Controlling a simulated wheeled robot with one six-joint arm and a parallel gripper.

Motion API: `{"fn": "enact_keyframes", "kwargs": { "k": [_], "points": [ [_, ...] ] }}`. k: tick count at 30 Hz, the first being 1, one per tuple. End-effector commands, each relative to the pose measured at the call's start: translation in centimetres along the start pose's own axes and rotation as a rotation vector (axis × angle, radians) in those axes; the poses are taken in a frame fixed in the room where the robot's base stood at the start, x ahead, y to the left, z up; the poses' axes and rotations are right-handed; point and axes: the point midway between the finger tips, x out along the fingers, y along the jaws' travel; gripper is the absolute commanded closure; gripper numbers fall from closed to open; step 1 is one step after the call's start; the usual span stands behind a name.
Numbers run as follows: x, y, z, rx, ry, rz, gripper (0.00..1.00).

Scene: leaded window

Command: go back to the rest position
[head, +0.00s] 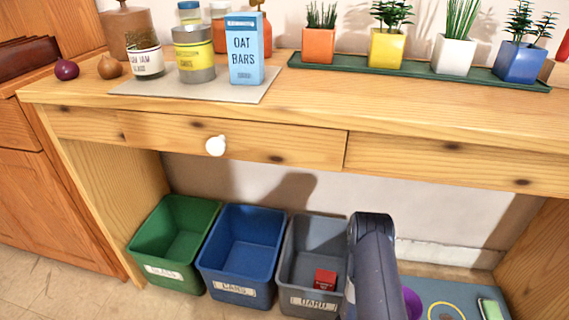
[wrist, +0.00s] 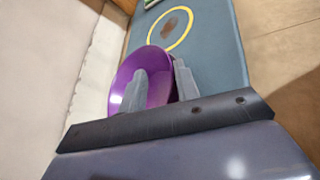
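My arm reaches down in front of the grey bin's right side in the head view and hides my gripper there. In the wrist view my gripper (wrist: 160,86) has its two grey fingers apart. A purple bowl (wrist: 158,62) is right at the fingers: one finger shows against its inside and the other beside its right rim. I cannot tell whether they touch it. In the head view only a sliver of the purple bowl (head: 412,303) shows beside my arm, at the blue-grey mat (head: 470,290).
Green (head: 170,235), blue (head: 240,250) and grey (head: 305,255) bins stand under the desk (head: 330,105). A red box (head: 325,280) lies in the grey one. A yellow ring (head: 446,306) and a green-and-white item (head: 490,308) are on the mat. The drawers are closed.

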Motion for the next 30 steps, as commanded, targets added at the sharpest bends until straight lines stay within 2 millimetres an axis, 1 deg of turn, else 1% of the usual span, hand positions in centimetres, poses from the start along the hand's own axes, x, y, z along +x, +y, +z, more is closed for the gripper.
{"fn": "enact_keyframes", "kwargs": {
  "k": [1, 6, 9, 14, 23, 26, 30],
  "points": [
    [0.9, -0.2, -0.2, 0.003, -0.002, -0.003, 0.7],
    [2.5, -0.1, -0.2, 0.002, -0.001, -0.002, 0.7],
    [3.0, -0.1, -0.3, 0.001, 0.0, 0.0, 0.7],
    [3.3, -0.1, -0.3, 0.0, 0.001, 0.0, 0.7],
    [3.0, -0.1, -0.3, 0.0, 0.003, 0.0, 0.7],
    [2.2, 0.1, 0.0, -0.001, 0.004, 0.001, 0.7],
    [0.3, 0.2, 0.1, -0.003, 0.004, 0.003, 0.7]
  ]
}}
